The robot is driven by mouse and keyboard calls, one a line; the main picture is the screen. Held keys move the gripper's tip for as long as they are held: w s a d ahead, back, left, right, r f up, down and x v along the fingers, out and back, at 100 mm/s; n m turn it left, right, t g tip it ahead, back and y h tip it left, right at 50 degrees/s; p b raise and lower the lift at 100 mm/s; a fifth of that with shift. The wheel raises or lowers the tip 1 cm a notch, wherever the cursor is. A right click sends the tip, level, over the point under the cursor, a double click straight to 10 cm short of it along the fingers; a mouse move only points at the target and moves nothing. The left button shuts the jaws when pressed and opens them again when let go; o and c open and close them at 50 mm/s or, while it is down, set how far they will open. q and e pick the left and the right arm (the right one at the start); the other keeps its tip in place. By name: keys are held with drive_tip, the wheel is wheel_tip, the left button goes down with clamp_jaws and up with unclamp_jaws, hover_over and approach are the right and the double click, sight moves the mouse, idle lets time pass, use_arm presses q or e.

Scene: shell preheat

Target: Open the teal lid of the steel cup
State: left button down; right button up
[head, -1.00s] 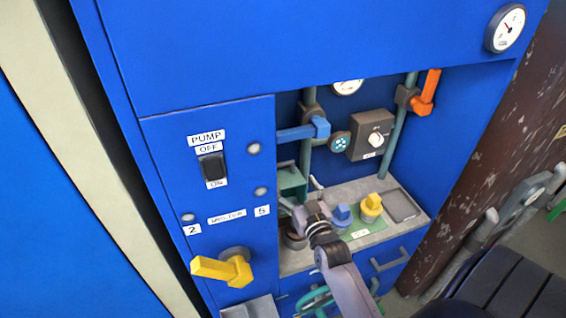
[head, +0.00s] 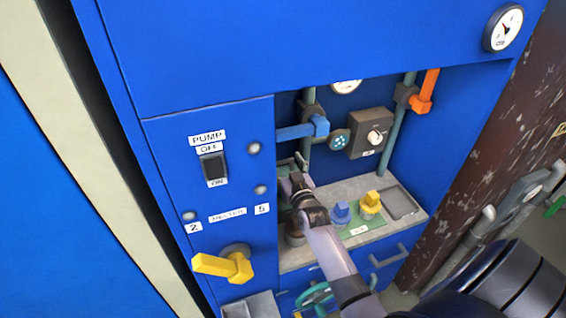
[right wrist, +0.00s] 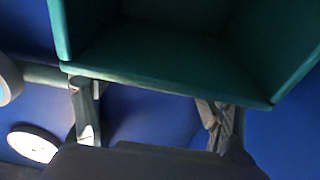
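My right gripper (head: 297,178) is in the cabinet's recess, above the left end of the grey shelf. In the right wrist view its two fingers (right wrist: 150,98) stand wide apart with nothing between them. A teal box-like part (right wrist: 170,50) with an open hollow fills the top of that view, just beyond the fingertips; I cannot tell whether they touch it. In the head view the gripper hides most of this part. A dark round thing (head: 292,228), perhaps the steel cup, shows partly behind my wrist. I cannot clearly make out the lid. My left gripper is not in view.
On the shelf (head: 300,258) stand a blue knob (head: 341,212) and a yellow knob (head: 370,204). Pipes carry a blue handle (head: 300,130) and an orange handle (head: 425,92). A yellow handle (head: 222,265) juts from the left panel. A teal wheel (head: 314,295) is below.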

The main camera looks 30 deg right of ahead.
drive_tip(key=c, duration=1.6)
drive_tip(key=shift+o, duration=0.4)
drive_tip(key=shift+s+a+r+p, duration=0.15)
drive_tip(key=shift+s+p, duration=0.2)
drive_tip(key=shift+p, duration=0.2)
drive_tip(key=shift+s+a, duration=0.1)
drive_tip(key=shift+s, duration=0.6)
drive_tip(key=shift+c, duration=0.2)
drive_tip(key=s+t+b, duration=0.2)
drive_tip(key=s+b, duration=0.1)
drive_tip(key=shift+a, duration=0.35)
drive_tip(key=shift+s+a+r+t+h+b, duration=0.1)
drive_tip(key=shift+s+r+t+h+b, duration=0.05)
drive_tip(key=shift+s+t+h+b, duration=0.2)
